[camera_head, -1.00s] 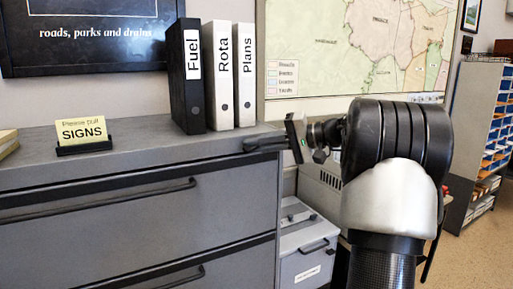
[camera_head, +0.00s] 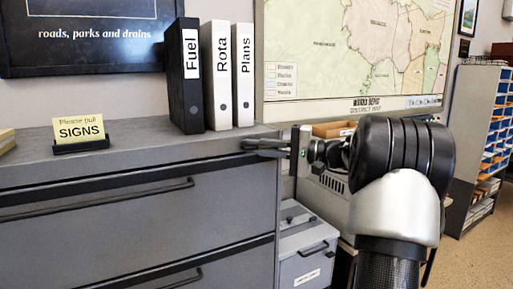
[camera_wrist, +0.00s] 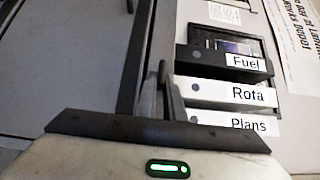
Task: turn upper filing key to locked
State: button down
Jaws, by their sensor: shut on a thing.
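The grey filing cabinet (camera_head: 120,225) stands at the left in the head view, with two drawers and bar handles showing. My gripper (camera_head: 246,144) reaches in from the right, its fingertips at the cabinet's upper right front corner, just under the top. In the wrist view my gripper (camera_wrist: 161,72) has its two fingers close together, pointing at the cabinet's dark upper front strip. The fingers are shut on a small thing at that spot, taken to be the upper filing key. The key itself is hidden by the fingertips, so its angle cannot be told.
Fuel (camera_head: 186,75), Rota (camera_head: 217,75) and Plans (camera_head: 243,75) binders stand on the cabinet top behind my gripper. A yellow SIGNS card (camera_head: 79,129) stands further left. A grey box (camera_head: 305,255) sits low right of the cabinet. Shelving (camera_head: 480,140) stands far right.

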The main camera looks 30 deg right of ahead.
jog(key=shift+r, duration=0.1)
jog(key=c, duration=1.9)
grip_release()
jog(key=shift+o, duration=0.2)
jog(key=v, duration=1.7)
jog(key=shift+s, duration=0.2)
